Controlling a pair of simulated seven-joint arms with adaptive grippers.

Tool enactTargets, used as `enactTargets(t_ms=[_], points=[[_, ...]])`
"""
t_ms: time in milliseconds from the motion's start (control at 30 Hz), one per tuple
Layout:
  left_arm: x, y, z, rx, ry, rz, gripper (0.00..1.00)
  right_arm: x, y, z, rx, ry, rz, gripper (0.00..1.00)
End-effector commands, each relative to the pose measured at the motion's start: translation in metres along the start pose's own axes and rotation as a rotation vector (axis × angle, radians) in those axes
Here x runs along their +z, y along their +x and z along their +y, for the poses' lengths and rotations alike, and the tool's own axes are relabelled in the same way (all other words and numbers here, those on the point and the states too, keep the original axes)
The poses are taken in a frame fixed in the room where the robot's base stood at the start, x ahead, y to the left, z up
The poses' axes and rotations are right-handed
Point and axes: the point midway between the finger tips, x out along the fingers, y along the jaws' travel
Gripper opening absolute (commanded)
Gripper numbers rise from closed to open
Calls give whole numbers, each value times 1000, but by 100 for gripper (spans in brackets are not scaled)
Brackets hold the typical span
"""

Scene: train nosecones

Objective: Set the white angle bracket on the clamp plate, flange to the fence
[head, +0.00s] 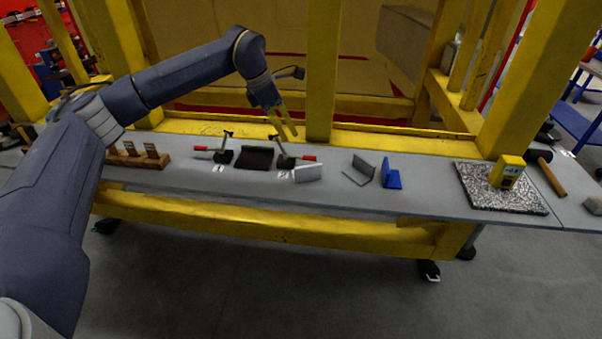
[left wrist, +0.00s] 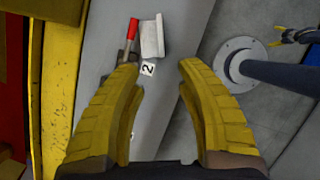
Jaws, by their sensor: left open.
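The white angle bracket (head: 308,173) lies on the grey bench just right of the clamp plate and beside the number 2 label; it also shows in the left wrist view (left wrist: 152,38). The dark clamp plate (head: 254,158) sits between two red-handled toggle clamps (head: 222,155) (head: 287,160). Its fence is hard to make out. My left gripper (head: 288,136) is open and empty, pointing down above the right clamp, apart from the bracket. What looks like my right gripper (left wrist: 281,36) shows small at the upper right of the left wrist view; its jaws are unclear.
A grey bracket (head: 360,170) and a blue bracket (head: 391,178) stand right of the white one. Further right are a speckled plate (head: 485,198) with a yellow device (head: 508,172) and a hammer (head: 552,178). A wooden block (head: 137,160) sits left. Yellow posts (head: 322,80) rise behind.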

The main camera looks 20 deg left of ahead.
Motion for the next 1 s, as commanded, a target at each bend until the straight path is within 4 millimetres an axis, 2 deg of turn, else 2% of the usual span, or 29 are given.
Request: enactTargets(t_ms=[167, 633, 800, 1000], points=[[0, 17, -2, -6, 23, 0, 36, 2, 0, -1, -1, 0, -2, 92], [1, 98, -3, -7, 20, -2, 36, 2, 0, -1, -1, 0, -2, 92], [1, 115, -2, -6, 19, -3, 36, 2, 0, -1, -1, 0, -2, 92], [1, 122, -2, -5, 19, -3, 36, 1, 0, 0, -1, 0, -2, 92]])
